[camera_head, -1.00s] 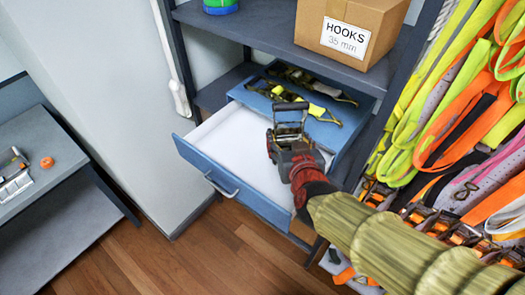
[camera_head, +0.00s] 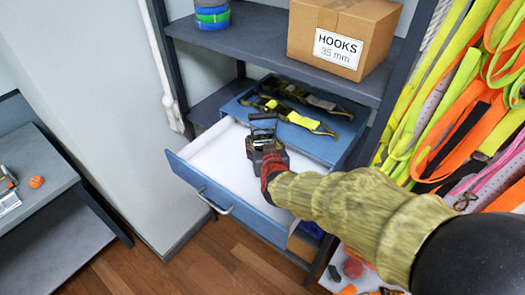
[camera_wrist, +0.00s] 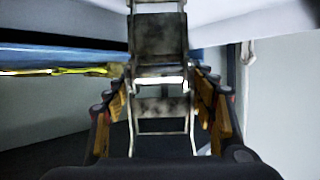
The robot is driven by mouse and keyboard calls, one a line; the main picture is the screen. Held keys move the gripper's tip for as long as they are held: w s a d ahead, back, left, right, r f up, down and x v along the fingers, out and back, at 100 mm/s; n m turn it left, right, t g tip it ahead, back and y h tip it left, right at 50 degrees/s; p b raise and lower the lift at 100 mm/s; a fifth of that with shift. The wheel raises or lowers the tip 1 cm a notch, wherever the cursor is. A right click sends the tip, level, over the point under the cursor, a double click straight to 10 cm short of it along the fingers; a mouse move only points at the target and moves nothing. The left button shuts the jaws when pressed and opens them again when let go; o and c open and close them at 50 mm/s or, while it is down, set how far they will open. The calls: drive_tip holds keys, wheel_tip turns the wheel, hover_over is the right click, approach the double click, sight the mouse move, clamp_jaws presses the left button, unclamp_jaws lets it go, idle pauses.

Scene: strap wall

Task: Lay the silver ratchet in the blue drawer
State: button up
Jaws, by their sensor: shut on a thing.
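The silver ratchet (camera_wrist: 160,85) is between the fingers of my gripper (camera_wrist: 162,115) in the wrist view, with a metal frame and a worn plate. In the head view the ratchet (camera_head: 262,123) sticks up from my gripper (camera_head: 268,152), which is shut on it. The blue drawer (camera_head: 225,200) is pulled open, with a white, empty-looking inside. My gripper and the ratchet are over the drawer's right part, toward its back. My arm hides part of the drawer's right side. I cannot tell the ratchet's height above the drawer floor.
Two straps with ratchets (camera_head: 290,115) lie on the blue top behind the drawer. A shelf (camera_head: 260,50) above carries a HOOKS box (camera_head: 343,35) and rolled straps (camera_head: 212,15). Bright straps (camera_head: 470,100) hang at right. A grey bench (camera_head: 35,180) stands at left.

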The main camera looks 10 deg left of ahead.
drive_tip(key=shift+w+a+f, duration=0.15)
drive_tip(key=shift+w+f, duration=0.05)
drive_tip(key=shift+f, duration=0.7)
drive_tip(key=shift+w+a+f, duration=0.1)
drive_tip(key=shift+w+f, duration=0.05)
drive_tip(key=shift+f, duration=0.75)
drive_tip(key=shift+f+b, duration=0.1)
drive_tip(key=shift+b, duration=0.25)
drive_tip(key=o, duration=1.9)
drive_tip(key=shift+s+f, duration=0.1)
drive_tip(key=shift+f, duration=0.05)
drive_tip(key=shift+o, duration=0.2)
drive_tip(key=shift+s+d+r, duration=0.1)
drive_tip(key=shift+s+r, duration=0.1)
drive_tip(key=shift+r, duration=0.1)
drive_tip(key=p+v, duration=0.1)
drive_tip(key=v, duration=1)
drive_tip(key=shift+s+d, duration=0.2)
drive_tip(key=shift+s, duration=0.05)
